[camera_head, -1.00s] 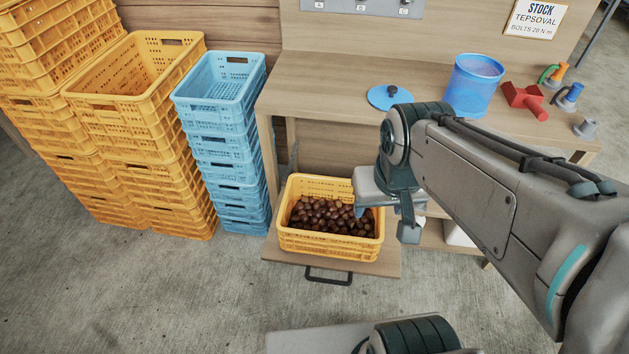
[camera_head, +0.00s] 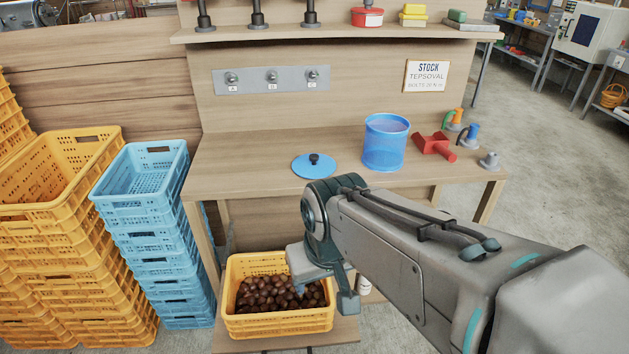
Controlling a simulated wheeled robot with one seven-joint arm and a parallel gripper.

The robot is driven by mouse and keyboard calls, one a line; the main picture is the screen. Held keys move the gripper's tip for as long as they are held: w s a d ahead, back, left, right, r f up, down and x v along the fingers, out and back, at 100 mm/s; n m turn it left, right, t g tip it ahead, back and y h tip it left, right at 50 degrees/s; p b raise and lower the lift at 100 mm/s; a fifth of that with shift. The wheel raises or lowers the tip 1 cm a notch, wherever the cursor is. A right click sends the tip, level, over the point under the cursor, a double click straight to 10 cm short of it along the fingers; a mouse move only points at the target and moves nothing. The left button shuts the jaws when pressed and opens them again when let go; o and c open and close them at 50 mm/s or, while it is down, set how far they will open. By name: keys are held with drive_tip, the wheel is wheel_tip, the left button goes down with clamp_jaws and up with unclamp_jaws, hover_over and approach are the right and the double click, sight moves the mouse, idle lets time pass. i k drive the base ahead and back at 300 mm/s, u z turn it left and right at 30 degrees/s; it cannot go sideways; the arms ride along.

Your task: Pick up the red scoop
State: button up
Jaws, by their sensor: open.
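The red scoop (camera_head: 435,146) lies on the wooden workbench top, right of the blue see-through bin (camera_head: 386,142). Its handle points toward the front right. My gripper (camera_head: 325,282) is open, below the level of the bench top and over the right part of the yellow crate of chestnuts (camera_head: 278,328). It is well to the left of the scoop and nearer to me. I see nothing held in it, though part of the jaws is hard to make out. My arm reaches in from the lower right.
A blue lid (camera_head: 314,165) lies left of the bin. Small orange, blue and grey parts stand right of the scoop, near the grey one (camera_head: 490,161). A shelf (camera_head: 340,33) overhangs the bench back. Blue crates (camera_head: 150,200) and yellow crates (camera_head: 60,215) are stacked at the left.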

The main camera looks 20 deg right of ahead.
sight(438, 143)
drive_tip(key=z, duration=1.65)
drive_tip(key=i, duration=1.7)
drive_tip(key=u, duration=0.05)
